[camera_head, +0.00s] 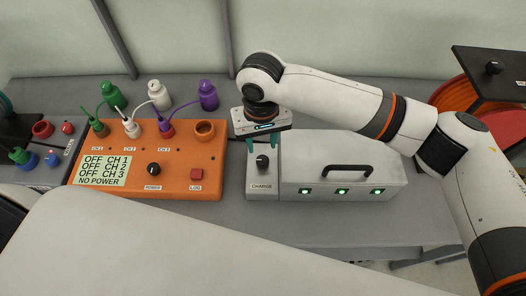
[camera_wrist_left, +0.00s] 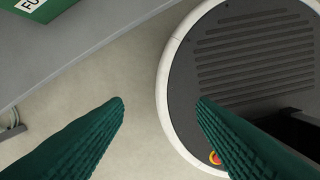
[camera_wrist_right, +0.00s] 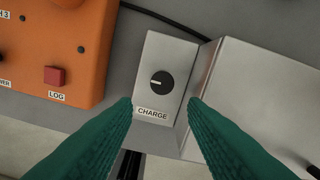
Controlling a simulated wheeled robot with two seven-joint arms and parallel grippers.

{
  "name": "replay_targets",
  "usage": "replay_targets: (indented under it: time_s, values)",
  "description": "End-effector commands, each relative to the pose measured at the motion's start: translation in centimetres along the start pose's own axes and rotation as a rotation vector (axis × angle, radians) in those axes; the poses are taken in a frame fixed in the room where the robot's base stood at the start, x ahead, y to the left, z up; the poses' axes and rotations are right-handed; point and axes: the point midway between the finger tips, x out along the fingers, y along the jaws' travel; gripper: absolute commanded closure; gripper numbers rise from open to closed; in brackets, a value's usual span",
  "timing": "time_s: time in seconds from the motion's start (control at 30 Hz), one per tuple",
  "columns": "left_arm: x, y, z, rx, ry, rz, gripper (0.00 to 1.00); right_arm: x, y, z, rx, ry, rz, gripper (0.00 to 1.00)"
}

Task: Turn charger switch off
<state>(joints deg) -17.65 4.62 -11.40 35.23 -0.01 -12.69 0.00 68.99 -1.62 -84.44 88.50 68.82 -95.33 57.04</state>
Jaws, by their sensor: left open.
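The charger is a light grey box with a CHARGE label and a round black switch knob (camera_head: 262,162). In the right wrist view the knob (camera_wrist_right: 160,83) shows a white mark pointing left. My right gripper (camera_head: 262,143) is above the CHARGE panel, pointing down. Its green fingers (camera_wrist_right: 160,103) are apart with nothing between them, and no contact with the knob shows. My left gripper (camera_wrist_left: 160,100) is open and empty over the floor beside a round dark base; it does not show in the head view.
The charger's larger box (camera_head: 342,165) has a black handle and three lit green lamps. Left of it stands an orange unit (camera_head: 117,150) with a POWER knob, a red LOG button and a NO POWER display. Green, white and purple bottles stand behind it. A grey panel fills the foreground.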

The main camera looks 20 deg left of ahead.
Motion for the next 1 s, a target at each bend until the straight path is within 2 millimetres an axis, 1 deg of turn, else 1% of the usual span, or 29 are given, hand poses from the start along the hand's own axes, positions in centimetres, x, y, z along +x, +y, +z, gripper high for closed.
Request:
replay_targets:
  time_s: [0.03,0.07,0.1,0.17,0.27,0.4,0.47,0.53,0.83,1.0]
  values:
    - [-0.4,-0.2,-0.9,0.0,0.015,-0.002,0.48,0.9,-0.1,0.0,0.002,0.002,-0.002,0.61]
    - [-0.6,-0.2,-1.4,0.0,0.021,-0.003,0.48,1.6,-0.1,-0.1,0.002,0.003,-0.002,0.61]
    - [-0.7,-0.3,-1.7,0.0,0.025,-0.004,0.48,2.4,-0.1,0.0,0.003,0.003,-0.001,0.61]
    - [-0.9,-0.3,-1.7,0.0,0.025,-0.004,0.48,3.6,-0.1,0.0,0.002,0.002,-0.002,0.61]
    - [-1.1,-0.1,-0.5,0.0,0.009,-0.002,0.48,5.4,-0.1,0.0,0.001,0.001,0.0,0.61]
    - [-1.4,0.2,2.0,0.001,-0.03,0.002,0.48,7.1,0.0,0.0,0.0,0.0,-0.001,0.61]
    - [-1.4,0.2,2.6,0.001,-0.039,0.003,0.48,7.6,0.0,0.0,0.001,-0.001,0.001,0.61]
    - [-1.4,0.2,2.5,0.001,-0.038,0.002,0.48,8.0,0.0,0.0,0.001,-0.001,0.0,0.61]
    - [-1.4,-0.1,0.9,0.001,-0.013,-0.001,0.48,8.2,0.0,0.0,0.0,-0.002,0.001,0.61]
    - [-1.4,-0.1,0.8,0.001,-0.011,-0.001,0.48,8.2,0.0,0.0,0.0,-0.002,0.001,0.89]
